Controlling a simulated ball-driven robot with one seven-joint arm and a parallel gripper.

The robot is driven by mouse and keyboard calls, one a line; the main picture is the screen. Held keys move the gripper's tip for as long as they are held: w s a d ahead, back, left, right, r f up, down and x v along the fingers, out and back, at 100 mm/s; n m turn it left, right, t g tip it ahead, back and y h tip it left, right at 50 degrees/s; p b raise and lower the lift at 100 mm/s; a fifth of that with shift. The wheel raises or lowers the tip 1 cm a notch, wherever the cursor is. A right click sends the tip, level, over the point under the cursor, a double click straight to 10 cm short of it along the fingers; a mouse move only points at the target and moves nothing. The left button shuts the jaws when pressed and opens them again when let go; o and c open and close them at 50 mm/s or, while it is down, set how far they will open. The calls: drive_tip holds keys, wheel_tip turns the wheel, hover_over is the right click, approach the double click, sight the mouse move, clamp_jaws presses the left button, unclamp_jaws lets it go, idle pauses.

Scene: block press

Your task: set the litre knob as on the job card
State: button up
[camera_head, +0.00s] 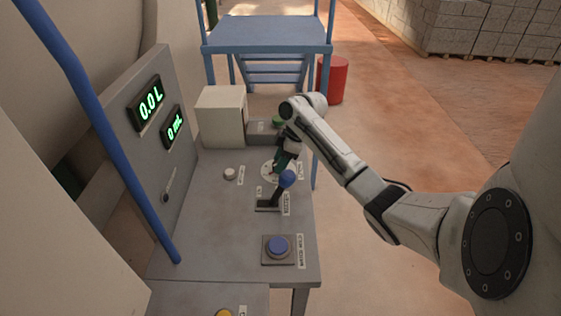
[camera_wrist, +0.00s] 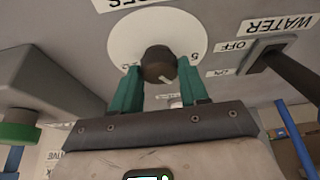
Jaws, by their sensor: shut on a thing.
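The litre knob (camera_wrist: 157,62) is a dark round knob on a white dial disc (camera_wrist: 135,38) with small figures, upside down and mostly too small to read. A pale mark shows on the knob's face. My gripper (camera_wrist: 158,78) has its green fingers on both sides of the knob, shut on it. In the head view my gripper (camera_head: 281,163) covers the knob, and part of the white dial (camera_head: 267,168) shows beside it. The litre display (camera_head: 149,103) reads 0.0 L; the display below (camera_head: 174,134) reads 0 mL. I cannot make out a job card.
The blue-topped water lever (camera_head: 287,178) stands close to my gripper; in the wrist view its slot (camera_wrist: 268,50) has OFF and ON labels. A blue button (camera_head: 278,246) is nearer, a green button (camera_head: 278,121) farther. A cream box (camera_head: 221,116) stands behind. A blue post (camera_head: 120,165) crosses the left.

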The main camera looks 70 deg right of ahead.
drive_tip(key=n, duration=0.2)
drive_tip(key=n+y+b, duration=0.1)
drive_tip(key=n, duration=0.1)
drive_tip(key=shift+w+f+g+y+b, duration=0.1)
drive_tip(key=shift+w+g+y+b, duration=0.05)
drive_tip(key=shift+g+y+b, duration=0.2)
drive_tip(key=n+b, duration=0.1)
drive_tip(key=n, duration=0.1)
drive_tip(key=n+g+b, duration=0.1)
drive_tip(key=n, duration=0.1)
drive_tip(key=shift+d+g+y, duration=0.1)
drive_tip(key=shift+g+y, duration=0.15)
drive_tip(key=shift+y, duration=0.1)
drive_tip(key=shift+n, duration=0.4)
drive_tip(key=o, duration=1)
drive_tip(key=p+v, duration=0.2)
drive_tip(key=v, duration=0.9)
drive_tip(key=shift+w, duration=0.15)
